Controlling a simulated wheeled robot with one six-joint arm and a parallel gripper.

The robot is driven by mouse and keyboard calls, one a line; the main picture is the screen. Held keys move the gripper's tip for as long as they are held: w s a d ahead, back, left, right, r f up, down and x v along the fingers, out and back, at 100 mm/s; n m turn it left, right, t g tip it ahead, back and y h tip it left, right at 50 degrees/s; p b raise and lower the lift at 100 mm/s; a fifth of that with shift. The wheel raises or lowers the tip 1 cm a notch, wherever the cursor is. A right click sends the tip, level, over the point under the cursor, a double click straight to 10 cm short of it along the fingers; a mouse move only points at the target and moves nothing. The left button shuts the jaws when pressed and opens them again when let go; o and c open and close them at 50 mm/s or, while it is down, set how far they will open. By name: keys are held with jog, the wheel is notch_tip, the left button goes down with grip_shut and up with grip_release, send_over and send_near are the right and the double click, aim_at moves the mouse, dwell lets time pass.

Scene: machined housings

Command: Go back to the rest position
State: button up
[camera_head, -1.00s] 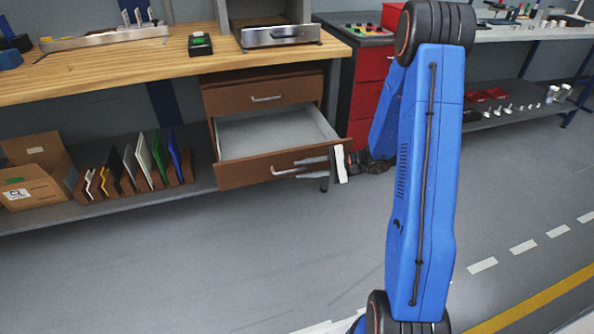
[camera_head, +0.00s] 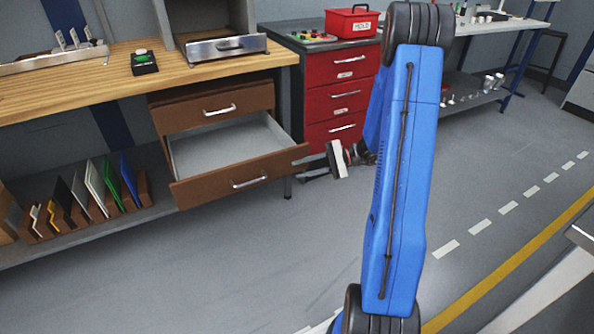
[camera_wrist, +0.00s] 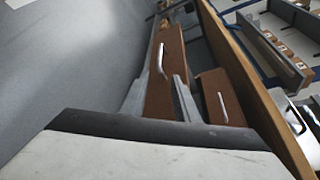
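My gripper (camera_head: 308,169) is at the right end of the open lower drawer (camera_head: 238,178) in the head view, beside its brown front and apart from its handle (camera_head: 249,182). Its two grey fingers are spread with nothing between them; they also show in the wrist view (camera_wrist: 170,78), with the brown drawer fronts beyond. The blue arm stands upright at the right of the head view, partly folded. The visible inside of the drawer looks empty. Whether a fingertip touches the drawer front, I cannot tell.
The wooden workbench (camera_head: 100,92) is above the drawers, with a closed upper drawer (camera_head: 212,107). A red drawer cabinet (camera_head: 342,96) carrying a red toolbox (camera_head: 351,22) stands behind my gripper. Upright plates (camera_head: 94,187) fill a rack on the low shelf. The floor in front is clear.

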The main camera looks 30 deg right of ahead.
dwell(0.5)
jog(key=s+a+r+n+g+h, duration=0.6)
jog(key=s+a+r, duration=0.4)
jog(key=s+a, duration=0.3)
jog(key=s+d+r+n+t+h, duration=0.1)
jog(key=s+r+n+t+h, duration=0.1)
jog(key=s, duration=0.7)
jog(key=s+d+r+n+t+h, duration=0.1)
jog(key=s+r+n+t+h, duration=0.1)
jog(key=s+r+h, duration=0.3)
jog(key=s+t+h, duration=0.1)
jog(key=s, duration=0.2)
jog(key=shift+s+r+h, duration=0.3)
jog(key=shift+s, duration=0.1)
